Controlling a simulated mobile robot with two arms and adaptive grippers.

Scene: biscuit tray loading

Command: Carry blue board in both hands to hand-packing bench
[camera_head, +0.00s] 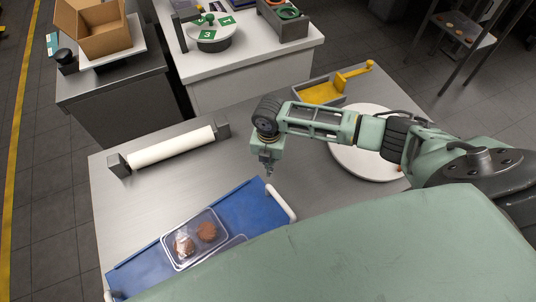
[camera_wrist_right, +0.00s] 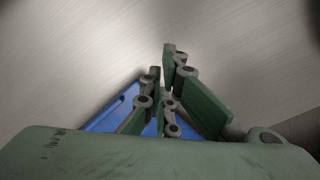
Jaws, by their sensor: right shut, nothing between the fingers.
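The blue board (camera_head: 254,209) lies on the steel bench at the lower left of the head view. A white handle (camera_head: 283,204) stands at its right end; its left end is partly cut off by the picture edge. A clear tray (camera_head: 196,240) with brown biscuits sits on the board, its near side partly hidden by my body. My right gripper (camera_head: 268,172) is shut and empty, pointing down near the board's far right corner, apart from the handle. The right wrist view shows its fingers (camera_wrist_right: 163,68) with the blue board (camera_wrist_right: 118,108) behind them. My left gripper is not in view.
A white roller (camera_head: 172,148) lies at the bench's left side. A white-topped bench (camera_head: 250,58) and a cardboard box (camera_head: 92,28) stand further back.

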